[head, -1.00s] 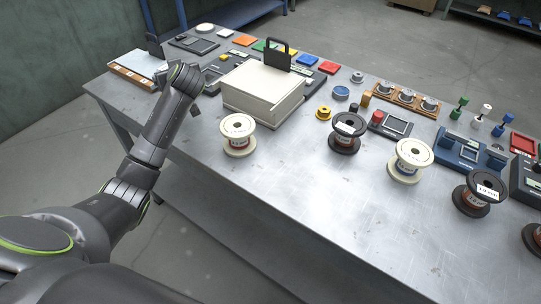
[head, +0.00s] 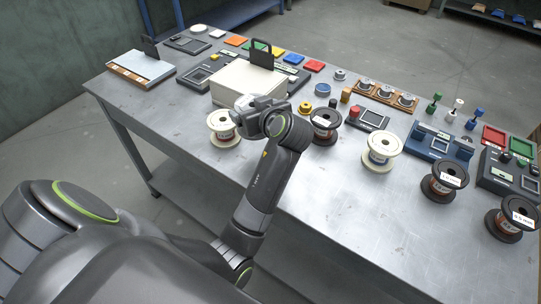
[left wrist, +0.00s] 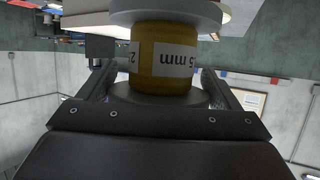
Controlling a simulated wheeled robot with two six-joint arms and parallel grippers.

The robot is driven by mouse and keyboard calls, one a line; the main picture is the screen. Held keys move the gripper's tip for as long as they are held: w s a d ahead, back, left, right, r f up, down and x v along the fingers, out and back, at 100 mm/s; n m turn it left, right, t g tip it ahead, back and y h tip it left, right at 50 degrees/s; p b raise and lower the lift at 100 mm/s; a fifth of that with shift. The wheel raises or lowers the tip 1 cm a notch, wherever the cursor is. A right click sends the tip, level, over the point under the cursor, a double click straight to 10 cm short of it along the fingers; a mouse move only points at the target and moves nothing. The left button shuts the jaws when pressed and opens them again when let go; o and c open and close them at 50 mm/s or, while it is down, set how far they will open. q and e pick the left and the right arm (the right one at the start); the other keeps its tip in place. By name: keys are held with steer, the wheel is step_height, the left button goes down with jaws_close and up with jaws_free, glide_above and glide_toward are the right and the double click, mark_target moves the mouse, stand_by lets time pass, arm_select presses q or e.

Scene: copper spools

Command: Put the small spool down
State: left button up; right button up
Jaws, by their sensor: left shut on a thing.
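In the left wrist view, a small spool (left wrist: 168,50) with a yellow middle and a white label ending in "5 mm" sits between my left gripper's fingers (left wrist: 160,88). It has a pale flange and a grey flange. My left gripper (head: 252,113) is shut on it. In the head view the gripper is above the table (head: 310,195), in front of the cream box (head: 245,82), and mostly hides the held spool. I cannot tell its height above the table. My right gripper is not in view.
A white spool (head: 224,139) stands just left of my left gripper and a black spool (head: 325,138) to its right. A white spool (head: 381,162) and black spools (head: 444,190) (head: 511,227) continue rightward. A small yellow ring (head: 305,107) lies behind. The front middle is clear.

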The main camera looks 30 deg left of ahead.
arm_select(q)
steer(key=f, duration=0.6)
steer(key=f+p, duration=0.1)
steer(key=f, duration=0.3)
steer(key=shift+s+d, duration=0.2)
steer(key=shift+d, duration=0.1)
steer(key=shift+f+b, duration=0.2)
steer(key=shift+b, duration=0.1)
steer(key=o, duration=1)
steer(key=shift+o, duration=0.2)
steer(key=shift+r, duration=0.15)
